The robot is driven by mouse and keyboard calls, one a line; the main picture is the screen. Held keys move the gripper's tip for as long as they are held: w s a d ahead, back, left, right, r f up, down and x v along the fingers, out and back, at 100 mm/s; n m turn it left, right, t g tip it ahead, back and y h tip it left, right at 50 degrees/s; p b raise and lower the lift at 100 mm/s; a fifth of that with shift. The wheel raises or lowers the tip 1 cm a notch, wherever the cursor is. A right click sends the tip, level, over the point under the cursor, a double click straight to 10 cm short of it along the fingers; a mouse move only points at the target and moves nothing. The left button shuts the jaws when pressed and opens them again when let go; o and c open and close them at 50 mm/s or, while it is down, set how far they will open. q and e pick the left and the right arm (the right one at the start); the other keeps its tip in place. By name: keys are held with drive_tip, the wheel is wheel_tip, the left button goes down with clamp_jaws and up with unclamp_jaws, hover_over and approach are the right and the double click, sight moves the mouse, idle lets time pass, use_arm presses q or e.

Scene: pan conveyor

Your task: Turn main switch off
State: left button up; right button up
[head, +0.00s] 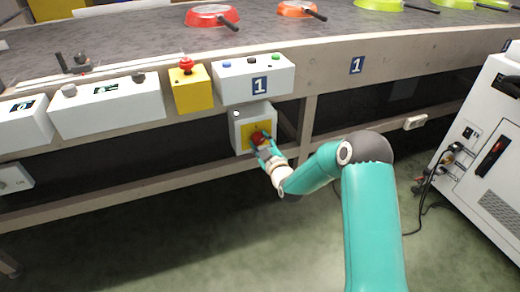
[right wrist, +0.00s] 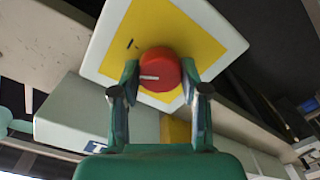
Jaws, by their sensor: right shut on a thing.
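The main switch is a white box (head: 238,133) with a yellow plate and a red round knob (head: 259,137), below the conveyor's edge in the head view. In the right wrist view the red knob (right wrist: 160,68) carries a white mark that lies nearly level in the picture and points left; the yellow plate (right wrist: 196,40) is behind it. My right gripper (head: 262,143) is at the knob, and its two fingers are shut on the knob's sides. The fingers hide part of the knob in the head view. My left gripper is not in view.
Above the switch are a white box with buttons (head: 230,82) and a yellow box with a red emergency button (head: 187,68). Pans such as a red one (head: 206,12) lie on the conveyor (head: 130,30). A white cabinet (head: 497,190) stands at right; the green floor is open.

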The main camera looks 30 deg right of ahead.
drive_tip(key=n+b, duration=0.3)
drive_tip(key=shift+a+f+n, duration=0.15)
drive_tip(key=shift+f+n, duration=0.1)
drive_tip(key=shift+n, duration=0.15)
drive_tip(key=n+b, duration=0.3)
drive_tip(key=shift+a+n, duration=0.1)
drive_tip(key=shift+n, duration=0.2)
drive_tip(key=shift+n+b, duration=0.95)
drive_tip(key=shift+n, duration=0.15)
drive_tip(key=shift+a+n+b, duration=0.1)
drive_tip(key=shift+n+b, duration=0.3)
drive_tip(key=shift+n, duration=0.7)
drive_tip(key=o, duration=1.1)
drive_tip(key=shift+o, duration=0.2)
drive_tip(key=shift+r, duration=0.15)
drive_tip(key=shift+d, duration=0.2)
